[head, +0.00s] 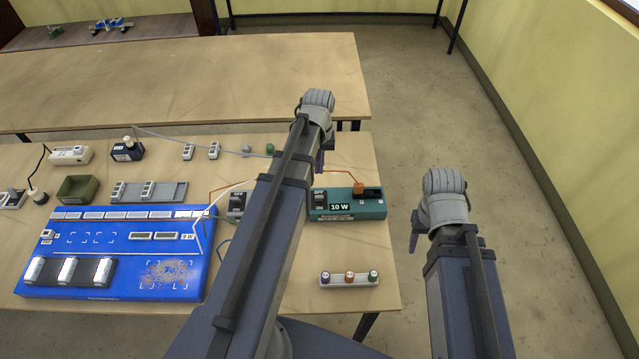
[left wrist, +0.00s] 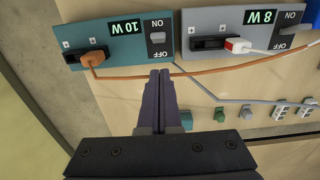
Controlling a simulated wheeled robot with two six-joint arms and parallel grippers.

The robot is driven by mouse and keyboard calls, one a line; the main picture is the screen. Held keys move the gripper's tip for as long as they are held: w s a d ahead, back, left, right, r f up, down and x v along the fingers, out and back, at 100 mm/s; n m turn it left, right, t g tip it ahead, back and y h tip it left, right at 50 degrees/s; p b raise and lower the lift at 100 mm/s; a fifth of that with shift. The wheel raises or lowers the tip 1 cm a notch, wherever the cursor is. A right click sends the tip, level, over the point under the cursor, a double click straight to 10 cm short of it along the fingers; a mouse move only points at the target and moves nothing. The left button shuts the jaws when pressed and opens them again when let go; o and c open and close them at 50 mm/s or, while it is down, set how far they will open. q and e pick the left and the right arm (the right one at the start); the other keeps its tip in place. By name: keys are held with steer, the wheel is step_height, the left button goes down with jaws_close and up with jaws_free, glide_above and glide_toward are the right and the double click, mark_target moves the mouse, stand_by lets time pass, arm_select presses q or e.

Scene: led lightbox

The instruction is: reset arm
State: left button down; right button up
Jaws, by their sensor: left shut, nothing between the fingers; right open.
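My left gripper (head: 321,163) is shut and empty above the table, near the teal 10 W box (head: 345,210). In the left wrist view its purple fingers (left wrist: 158,78) are pressed together, just below the teal box (left wrist: 100,33) and its orange cable. My right gripper (head: 415,238) is open and empty, off the table's right edge over the floor; only part of its fingers shows.
The blue lightbox board (head: 115,240) lies on the table's left part. A grey 8 W box (left wrist: 245,20) with a white-red plug sits beside the teal box. A tray with three coloured knobs (head: 349,280) is near the front edge. Floor to the right is clear.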

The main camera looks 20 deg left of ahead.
arm_select(q)
steer(key=shift+d, duration=0.1)
stand_by(0.3)
steer(key=s+d+m, duration=0.4)
steer(key=s+d, duration=0.2)
steer(key=d, duration=0.4)
steer(key=s+d+m+y, duration=0.1)
steer(key=s+d+m, duration=0.4)
steer(key=d, duration=0.5)
steer(key=shift+s+d, duration=0.35)
steer(key=shift+s, duration=0.5)
